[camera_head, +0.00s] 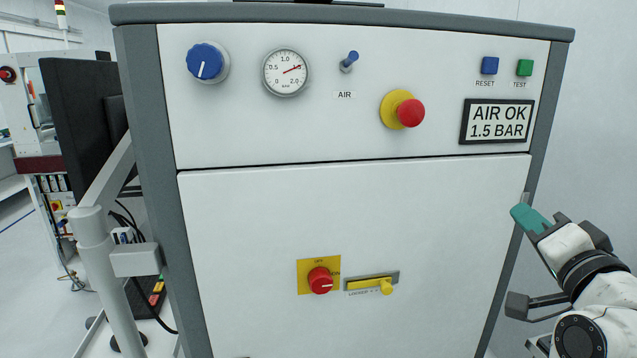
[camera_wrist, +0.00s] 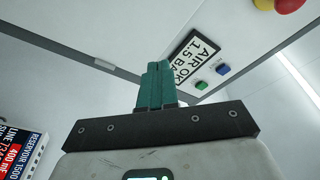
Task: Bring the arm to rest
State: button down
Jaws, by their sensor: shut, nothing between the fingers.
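My gripper (camera_head: 526,217) is at the lower right in the head view, in front of the right edge of the handler cabinet (camera_head: 250,222). Its teal fingers point up and to the left. In the wrist view, the gripper (camera_wrist: 155,68) shows its two teal fingers pressed together with nothing between them. The arm behind it is bent and runs out of the head view at the lower right. Whether the fingertips touch the cabinet frame cannot be told.
The cabinet panel bears a blue knob (camera_head: 207,63), a gauge (camera_head: 286,72), a toggle (camera_head: 349,61), a red mushroom button (camera_head: 410,113) and a display (camera_head: 496,121) reading AIR OK 1.5 BAR. Below are a red rotary switch (camera_head: 320,280) and a yellow latch (camera_head: 386,286). A monitor (camera_head: 82,135) stands left.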

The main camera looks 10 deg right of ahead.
jog(key=s+a+f+n+g+y, duration=0.1)
jog(key=s+a+f+n+g, duration=0.15)
jog(key=f, duration=0.65)
jog(key=s+a+f+n+g, duration=0.1)
jog(key=s+f+n+g, duration=0.2)
jog(key=f, duration=0.7)
jog(key=s+a+f+n+g+y, duration=0.1)
jog(key=s+a+f+g, duration=0.2)
jog(key=f, duration=0.6)
jog(key=s+a+f+n+g, duration=0.1)
jog(key=s+f+g, duration=0.3)
jog(key=s+f, duration=0.4)
jog(key=s+a+f+n+g, duration=0.2)
jog(key=s+f+g, duration=0.3)
jog(key=s+f, duration=0.4)
jog(key=s+n, duration=0.1)
jog(key=s, duration=0.4)
jog(key=shift+s+a+f+y, duration=0.25)
jog(key=shift+s+f+y, duration=0.05)
jog(key=shift+y, duration=0.1)
